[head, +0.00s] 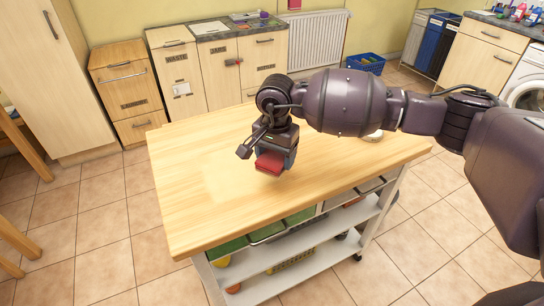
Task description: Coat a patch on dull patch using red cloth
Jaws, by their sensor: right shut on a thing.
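The red cloth (269,163) is a small folded red piece at the lower end of my right gripper (268,153), which is shut on it. The gripper points down at the wooden worktop (320,180); I cannot tell whether the cloth touches the wood. The dull patch (222,182) appears as a paler area of the worktop, left of and nearer than the cloth. My right arm comes in from the right and hides part of the worktop's far side. My left gripper is not in view.
A whitish object (374,135) sits on the worktop, partly hidden behind my arm. The worktop's left and front right are clear. Below are drawers and a white shelf (320,245) with several items. Cabinets (125,90), a radiator (317,40) and a blue basket (366,63) stand behind.

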